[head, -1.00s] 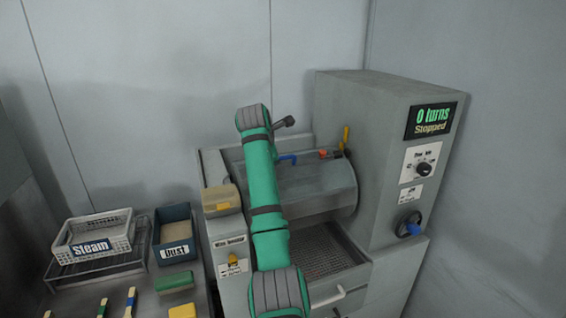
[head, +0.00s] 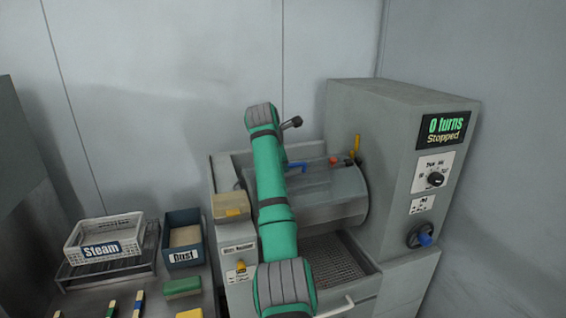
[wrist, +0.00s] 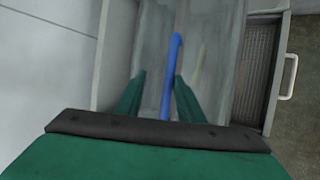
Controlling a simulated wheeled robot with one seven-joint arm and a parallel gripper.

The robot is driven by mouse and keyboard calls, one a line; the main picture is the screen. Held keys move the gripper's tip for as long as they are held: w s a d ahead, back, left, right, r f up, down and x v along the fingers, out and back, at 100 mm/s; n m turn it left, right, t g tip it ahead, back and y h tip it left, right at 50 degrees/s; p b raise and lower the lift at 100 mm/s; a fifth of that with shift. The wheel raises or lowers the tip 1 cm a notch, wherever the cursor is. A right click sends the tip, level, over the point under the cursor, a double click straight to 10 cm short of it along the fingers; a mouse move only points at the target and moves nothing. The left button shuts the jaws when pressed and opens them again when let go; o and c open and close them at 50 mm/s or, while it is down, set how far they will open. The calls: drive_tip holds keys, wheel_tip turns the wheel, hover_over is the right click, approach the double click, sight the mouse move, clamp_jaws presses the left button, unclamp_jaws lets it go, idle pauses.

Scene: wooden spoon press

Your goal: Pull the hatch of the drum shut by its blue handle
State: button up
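The grey drum (head: 335,205) lies in the machine's body, and the blue handle (head: 297,166) stands at its upper left, beside my arm in the head view. In the wrist view the blue handle (wrist: 174,55) is a long bar running up and down the picture. My gripper (wrist: 159,78) has its two green fingers spread apart, with the handle between them, nearer the right finger. I see no finger clearly pressing on it. In the head view my arm hides the gripper. I cannot tell the hatch's edges from the drum.
A control box (head: 395,170) reading "0 turns, Stopped" stands right of the drum. A yellow lever (head: 355,147) and red knob (head: 333,160) are close behind it. A perforated tray (head: 340,258) lies below. A white Steam basket (head: 103,238) and blue Dust bin (head: 183,238) stand left.

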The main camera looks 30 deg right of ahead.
idle(0.4)
drive_tip(key=v, duration=1)
drive_tip(key=shift+s+r, duration=0.2)
